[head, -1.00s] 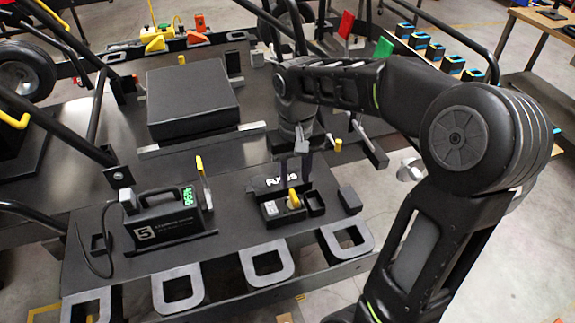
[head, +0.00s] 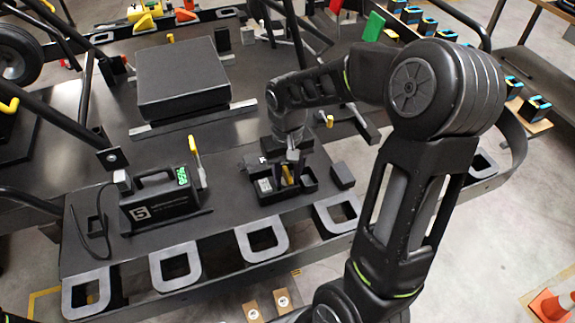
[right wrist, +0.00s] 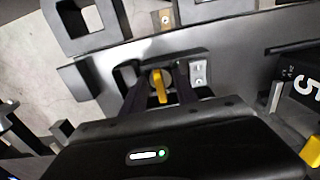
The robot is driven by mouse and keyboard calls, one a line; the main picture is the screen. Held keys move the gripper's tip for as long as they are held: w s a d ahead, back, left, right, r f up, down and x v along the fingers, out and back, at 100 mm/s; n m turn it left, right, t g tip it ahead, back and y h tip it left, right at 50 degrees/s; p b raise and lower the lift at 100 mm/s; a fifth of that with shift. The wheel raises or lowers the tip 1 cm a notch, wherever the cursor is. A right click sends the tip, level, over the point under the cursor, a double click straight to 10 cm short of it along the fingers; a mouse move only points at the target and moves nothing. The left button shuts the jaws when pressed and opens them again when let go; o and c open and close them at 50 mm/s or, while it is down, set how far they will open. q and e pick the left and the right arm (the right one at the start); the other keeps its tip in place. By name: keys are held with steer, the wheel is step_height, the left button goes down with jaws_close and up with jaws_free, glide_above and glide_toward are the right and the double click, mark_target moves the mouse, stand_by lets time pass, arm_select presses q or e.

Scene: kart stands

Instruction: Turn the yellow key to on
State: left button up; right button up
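The yellow key (head: 287,174) stands in a small black fuse box (head: 268,197) on the dark kart deck. It also shows in the right wrist view (right wrist: 159,86), upright in the picture, in a round socket between two box compartments. My right gripper (head: 290,172) is above the box, pointing down, with its fingers open on either side of the key. In the right wrist view a gap shows between the key and each finger (right wrist: 160,92). The gripper hides the box's lid label. My left gripper is not in view.
A black unit marked 5 (head: 160,203) with a green display and a yellow-tipped lever (head: 194,150) stands left of the box. A small black block (head: 342,176) sits just right of it. A large black block (head: 182,75) lies behind. Looped grey brackets (head: 258,245) line the deck's front edge.

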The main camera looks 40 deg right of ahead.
steer(key=shift+c, duration=0.3)
jaws_close()
stand_by(0.3)
